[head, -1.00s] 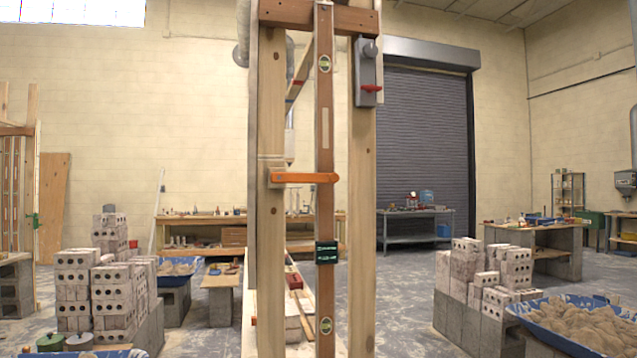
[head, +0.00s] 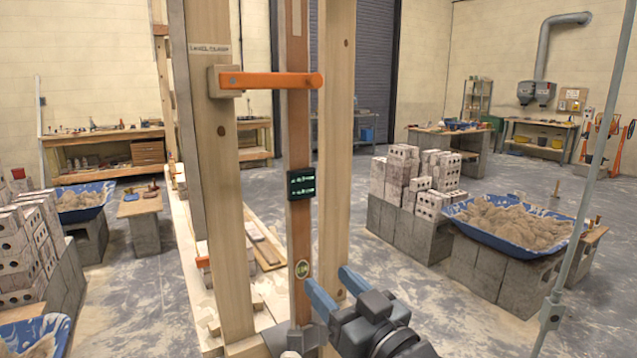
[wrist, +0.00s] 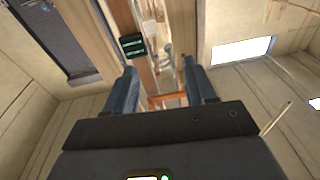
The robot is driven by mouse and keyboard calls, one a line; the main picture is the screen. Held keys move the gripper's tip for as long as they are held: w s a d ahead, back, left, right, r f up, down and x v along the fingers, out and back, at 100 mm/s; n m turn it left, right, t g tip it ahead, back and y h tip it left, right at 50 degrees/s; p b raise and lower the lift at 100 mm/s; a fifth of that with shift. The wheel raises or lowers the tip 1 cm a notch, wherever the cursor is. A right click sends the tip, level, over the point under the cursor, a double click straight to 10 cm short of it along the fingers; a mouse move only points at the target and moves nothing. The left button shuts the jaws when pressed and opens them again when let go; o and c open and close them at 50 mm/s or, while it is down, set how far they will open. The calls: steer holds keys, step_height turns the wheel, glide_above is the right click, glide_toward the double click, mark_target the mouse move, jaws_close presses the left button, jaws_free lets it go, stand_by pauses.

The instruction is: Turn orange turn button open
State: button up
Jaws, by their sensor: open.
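The orange turn button (head: 270,80) lies level in the head view. Its left end sits on a small wooden block (head: 224,80) on the left post, and its bar crosses in front of the long wooden spirit level (head: 297,135). In the wrist view the orange bar (wrist: 167,99) shows low between my fingers. My gripper (head: 337,284) is open, with blue fingers, low at the right post's foot in the head view, well below the button. In the wrist view my gripper (wrist: 162,75) has nothing between its fingers; the level lies beyond them.
The left post (head: 217,190) and right post (head: 335,150) frame the level. A dark green label block (head: 301,183) is on the level. At the right stand stacked bricks (head: 392,182) and a blue tub of mortar (head: 520,222). A grey pole (head: 595,170) rises at far right.

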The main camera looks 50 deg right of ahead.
steer(key=w+d+r+t+h+p, duration=0.1)
steer(key=w+d+r, duration=0.2)
steer(key=r, duration=0.3)
steer(key=w+d+r, duration=0.3)
steer(key=r, duration=0.3)
steer(key=t+p, duration=0.1)
steer(key=t, duration=0.1)
glide_toward(318, 81)
steer(key=w, duration=0.1)
steer(key=shift+h, duration=0.4)
steer(key=p+x, duration=0.2)
steer(key=x, duration=0.5)
steer(key=shift+r, duration=0.3)
steer(key=shift+w+d+r, duration=0.1)
steer(key=shift+w, duration=0.45)
jaws_close()
